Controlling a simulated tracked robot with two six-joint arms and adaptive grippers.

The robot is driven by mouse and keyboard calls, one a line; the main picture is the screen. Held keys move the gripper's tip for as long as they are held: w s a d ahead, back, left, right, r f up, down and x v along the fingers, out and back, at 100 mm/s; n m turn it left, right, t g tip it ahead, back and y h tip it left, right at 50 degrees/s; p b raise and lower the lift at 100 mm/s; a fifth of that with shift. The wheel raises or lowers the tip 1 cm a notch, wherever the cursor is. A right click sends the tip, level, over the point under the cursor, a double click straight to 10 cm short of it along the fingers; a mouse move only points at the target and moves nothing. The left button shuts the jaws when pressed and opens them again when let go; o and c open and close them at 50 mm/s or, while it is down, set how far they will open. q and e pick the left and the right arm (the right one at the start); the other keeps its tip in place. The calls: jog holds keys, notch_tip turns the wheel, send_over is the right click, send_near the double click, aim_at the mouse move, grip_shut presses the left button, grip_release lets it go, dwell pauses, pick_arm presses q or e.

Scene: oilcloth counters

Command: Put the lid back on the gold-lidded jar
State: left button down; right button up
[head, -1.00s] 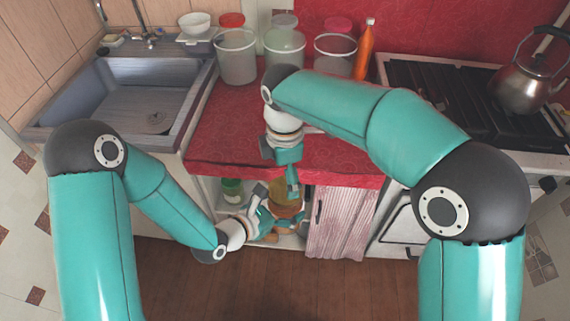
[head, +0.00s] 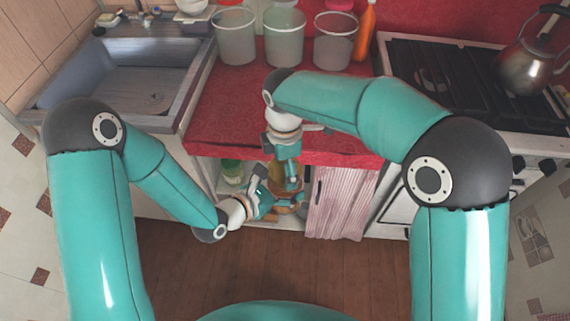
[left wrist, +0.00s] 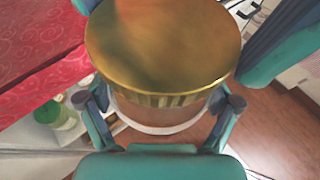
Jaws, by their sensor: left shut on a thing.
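The jar's broad gold lid (left wrist: 165,40) fills the top of the left wrist view. Its ridged rim lies over the jar (left wrist: 160,112), a brownish body with a pale band; I cannot tell whether it is fully seated. My left gripper (left wrist: 160,125) is shut on the jar body, one finger on each side. In the head view the left gripper (head: 276,198) is low in front of the counter. My right gripper (head: 288,178) points down at the jar's top; teal parts flank the lid in the wrist view. Its grip is unclear. The jar is mostly hidden in the head view.
The red counter (head: 225,115) overhangs an open shelf holding a green-lidded jar (head: 232,172). A curtained front (head: 335,200) stands to its right. Clear canisters (head: 285,38) and an orange bottle (head: 364,32) stand on the counter. Floor in front is clear.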

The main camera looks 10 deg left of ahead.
jog(key=shift+c, duration=0.9)
jog(key=m, duration=0.6)
jog(key=shift+m, duration=0.4)
jog(key=o, duration=1.1)
jog(key=shift+r, duration=2.25)
